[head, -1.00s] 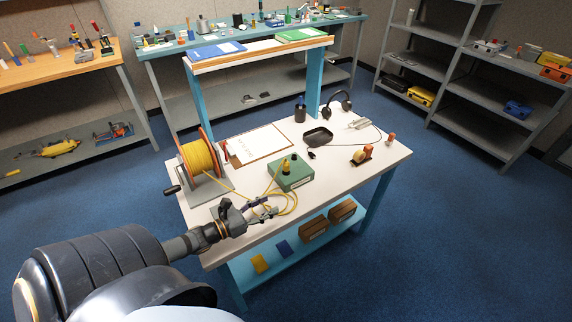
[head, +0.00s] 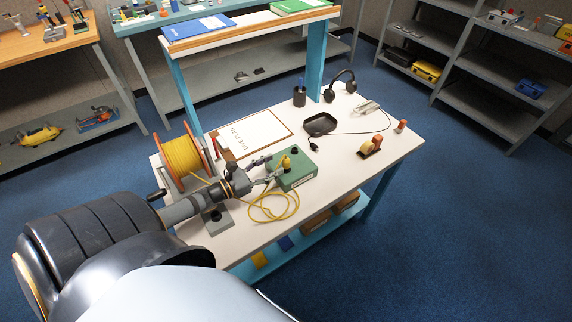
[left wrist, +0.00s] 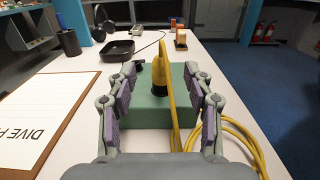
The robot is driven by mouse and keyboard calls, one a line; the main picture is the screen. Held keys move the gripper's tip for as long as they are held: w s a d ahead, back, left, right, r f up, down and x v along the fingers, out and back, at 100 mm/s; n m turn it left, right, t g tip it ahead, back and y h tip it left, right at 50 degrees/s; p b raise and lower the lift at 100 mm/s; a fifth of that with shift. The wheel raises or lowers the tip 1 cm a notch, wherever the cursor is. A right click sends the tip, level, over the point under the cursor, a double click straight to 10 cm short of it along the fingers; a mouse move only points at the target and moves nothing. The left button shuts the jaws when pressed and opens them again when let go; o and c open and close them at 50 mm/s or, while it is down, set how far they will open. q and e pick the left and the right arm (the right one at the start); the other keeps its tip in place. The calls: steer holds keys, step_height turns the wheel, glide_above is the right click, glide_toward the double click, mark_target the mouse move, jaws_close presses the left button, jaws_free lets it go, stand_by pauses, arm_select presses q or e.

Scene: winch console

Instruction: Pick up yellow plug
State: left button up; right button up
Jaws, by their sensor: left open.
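The yellow plug (left wrist: 159,68) stands upright on the green box (left wrist: 148,112), with a yellow cable running down from it. In the head view the plug (head: 285,162) is on the left part of the green box (head: 299,171). My left gripper (head: 272,170) is open and level, close to the plug. In the left wrist view its purple-padded fingers (left wrist: 162,83) are on either side of the plug in the picture, with gaps at both sides. The plug's lower end looks hidden or dark against the box. My right gripper is not in view.
A yellow cable reel (head: 184,158) stands left of the arm. Loose cable (head: 272,207) coils on the white table before the box.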

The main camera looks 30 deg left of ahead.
mark_target(286, 158)
arm_select(q)
steer(key=b+x, duration=0.2)
steer(key=x, duration=0.3)
steer(key=shift+w+d+f, duration=0.1)
steer(key=shift+w+d, duration=0.1)
steer(key=shift+w, duration=0.25)
steer(key=shift+c, duration=0.5)
jaws_close()
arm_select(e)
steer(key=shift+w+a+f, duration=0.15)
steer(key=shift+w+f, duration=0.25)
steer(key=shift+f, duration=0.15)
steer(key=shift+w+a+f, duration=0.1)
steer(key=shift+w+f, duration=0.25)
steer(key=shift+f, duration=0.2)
